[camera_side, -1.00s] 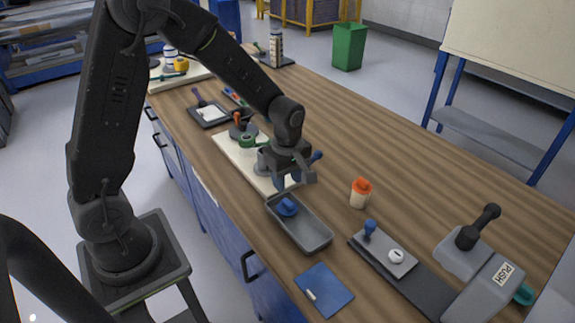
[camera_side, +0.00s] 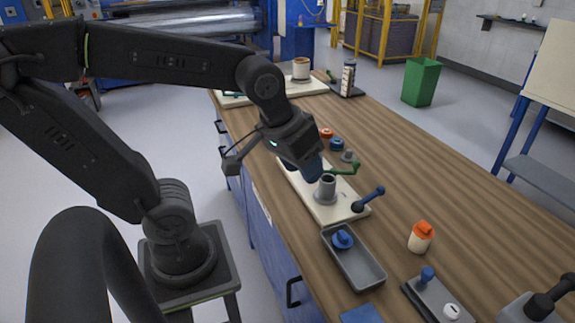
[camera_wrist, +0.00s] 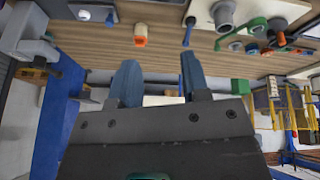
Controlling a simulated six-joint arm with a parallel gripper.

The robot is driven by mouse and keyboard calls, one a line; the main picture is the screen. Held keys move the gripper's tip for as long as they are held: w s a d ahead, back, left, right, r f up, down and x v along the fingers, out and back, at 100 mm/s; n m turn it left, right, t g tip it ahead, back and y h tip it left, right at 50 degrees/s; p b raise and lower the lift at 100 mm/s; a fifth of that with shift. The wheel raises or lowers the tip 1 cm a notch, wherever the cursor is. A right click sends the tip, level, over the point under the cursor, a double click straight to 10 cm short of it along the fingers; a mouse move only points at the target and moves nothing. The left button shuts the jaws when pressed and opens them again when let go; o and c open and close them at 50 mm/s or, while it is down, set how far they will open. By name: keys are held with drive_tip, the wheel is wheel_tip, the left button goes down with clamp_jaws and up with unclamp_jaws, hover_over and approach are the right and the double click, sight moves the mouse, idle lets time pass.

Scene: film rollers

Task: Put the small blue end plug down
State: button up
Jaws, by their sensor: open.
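A blue plug-shaped piece (camera_side: 342,239) lies in the grey tray (camera_side: 372,273) near the left edge of the bench. It looks like the small blue end plug. My gripper (camera_side: 308,168) is open, with no object visible between its blue fingers. It is up over the left side of the bench, behind the tray and apart from the plug. In the wrist view my gripper (camera_wrist: 160,82) shows its two blue fingers spread apart. I cannot make out the plug clearly in that view.
A cream board (camera_side: 297,186) carries a grey cylinder (camera_side: 325,189) with a blue-handled lever (camera_side: 369,199) and green handle (camera_side: 345,169) nearby. Orange-capped jar (camera_side: 421,238) stands right of the tray. Bare wood lies along the right.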

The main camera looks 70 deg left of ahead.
drive_tip(key=s+m, duration=0.1)
drive_tip(key=s+m+t, duration=0.1)
drive_tip(key=s+m, duration=0.1)
drive_tip(key=shift+s+d+r, duration=0.1)
drive_tip(key=shift+d+r, duration=0.1)
drive_tip(key=shift+r, duration=0.2)
